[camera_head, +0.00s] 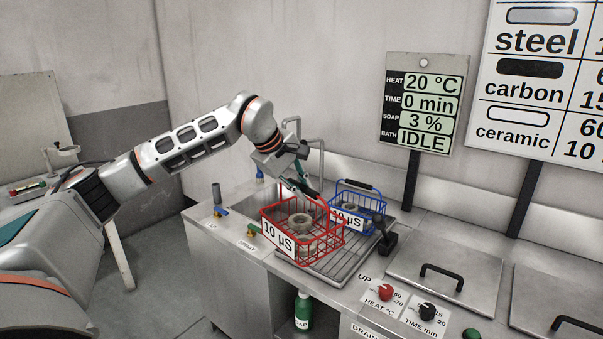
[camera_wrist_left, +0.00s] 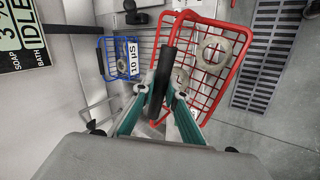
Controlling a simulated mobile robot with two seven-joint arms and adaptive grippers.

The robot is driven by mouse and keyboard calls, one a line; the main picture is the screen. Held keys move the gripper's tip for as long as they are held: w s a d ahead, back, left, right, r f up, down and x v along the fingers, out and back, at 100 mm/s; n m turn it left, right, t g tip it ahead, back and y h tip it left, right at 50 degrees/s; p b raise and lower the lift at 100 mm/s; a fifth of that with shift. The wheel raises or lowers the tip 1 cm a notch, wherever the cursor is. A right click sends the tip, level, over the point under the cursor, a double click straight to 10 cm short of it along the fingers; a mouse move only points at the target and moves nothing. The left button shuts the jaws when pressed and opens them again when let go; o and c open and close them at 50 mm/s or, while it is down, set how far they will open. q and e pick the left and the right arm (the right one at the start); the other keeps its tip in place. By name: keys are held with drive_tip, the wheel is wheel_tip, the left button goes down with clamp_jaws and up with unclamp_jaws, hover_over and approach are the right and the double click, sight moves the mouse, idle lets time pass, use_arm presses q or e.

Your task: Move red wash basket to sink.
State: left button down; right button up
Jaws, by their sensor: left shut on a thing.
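The red wash basket (camera_head: 292,250) is a wire basket with a white "10 µS" label and ring-shaped parts inside. It is at the counter's front, over the sink (camera_head: 250,204) side and the left of the ribbed drain rack (camera_head: 345,268). I cannot tell whether its bottom touches anything. My left gripper (camera_head: 301,186) is above it, shut on its dark handle. In the left wrist view, the teal fingers (camera_wrist_left: 160,98) close around the black handle, with the red basket (camera_wrist_left: 228,75) beyond. My right gripper is not in view.
A blue wire basket (camera_head: 372,210) with a ring part stands close behind and right of the red one. Bent faucet pipes (camera_head: 318,150) rise behind. A black fixture (camera_head: 386,240), lidded baths (camera_head: 450,265) and control knobs (camera_head: 386,291) lie to the right.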

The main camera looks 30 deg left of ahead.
use_arm(q)
drive_tip(key=s+d+f+m+g+h, duration=0.2)
drive_tip(key=s+d+f+m, duration=0.5)
drive_tip(key=s+f, duration=0.4)
drive_tip(key=s+d+f+m+g+h, duration=0.2)
drive_tip(key=s+d+f+m+g, duration=0.2)
drive_tip(key=s+d+f+m, duration=0.3)
drive_tip(key=s+d+f, duration=0.2)
drive_tip(key=s+f, duration=0.3)
drive_tip(key=f, duration=0.4)
drive_tip(key=shift+s+h, duration=0.25)
drive_tip(key=shift+h, duration=0.15)
